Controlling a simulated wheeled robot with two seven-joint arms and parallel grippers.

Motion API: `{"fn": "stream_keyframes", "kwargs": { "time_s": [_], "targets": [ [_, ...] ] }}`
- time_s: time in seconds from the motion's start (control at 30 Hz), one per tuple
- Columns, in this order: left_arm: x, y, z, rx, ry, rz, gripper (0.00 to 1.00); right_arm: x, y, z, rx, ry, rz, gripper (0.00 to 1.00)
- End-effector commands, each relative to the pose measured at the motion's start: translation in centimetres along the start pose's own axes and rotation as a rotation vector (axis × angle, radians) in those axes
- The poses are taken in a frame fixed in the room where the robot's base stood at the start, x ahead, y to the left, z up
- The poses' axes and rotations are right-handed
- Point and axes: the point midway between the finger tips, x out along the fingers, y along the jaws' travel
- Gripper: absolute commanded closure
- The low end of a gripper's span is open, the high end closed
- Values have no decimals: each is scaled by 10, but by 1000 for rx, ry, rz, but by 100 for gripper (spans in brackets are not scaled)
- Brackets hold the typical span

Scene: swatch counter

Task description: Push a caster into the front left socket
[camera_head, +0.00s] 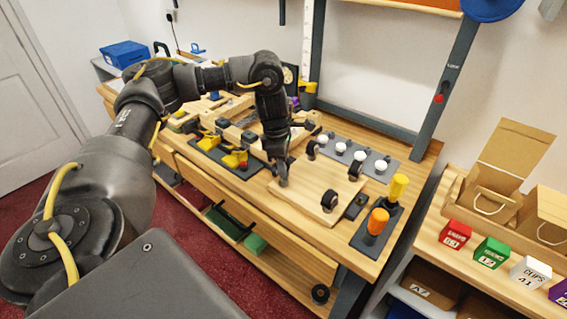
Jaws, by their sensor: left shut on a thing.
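A pale wooden board (307,192) lies on the workbench. Black casters stand at its back left corner (311,150), back right corner (355,170) and front right corner (329,200). My left gripper (283,178) points down at the board's front left corner. It is shut on a small dark thing, likely a caster, mostly hidden by the fingers. I cannot tell whether it sits in the socket, which is also hidden. My right gripper is not in view.
Behind the board is a grey rack (373,158) with several white-topped pieces. At right, a dark holder (366,240) carries an orange-handled tool (377,222) and a yellow-handled one (398,188). Yellow clamps (234,159) lie left of the board. A side shelf holds coloured boxes (491,252).

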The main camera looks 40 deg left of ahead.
Motion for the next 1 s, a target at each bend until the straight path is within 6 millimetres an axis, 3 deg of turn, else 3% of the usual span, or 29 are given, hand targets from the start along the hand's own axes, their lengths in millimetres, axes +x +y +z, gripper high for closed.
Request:
{"fn": "stream_keyframes", "kwargs": {
  "time_s": [1.0],
  "targets": [
    [2,0,1,-1,0,-1,89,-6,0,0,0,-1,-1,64]
  ]
}}
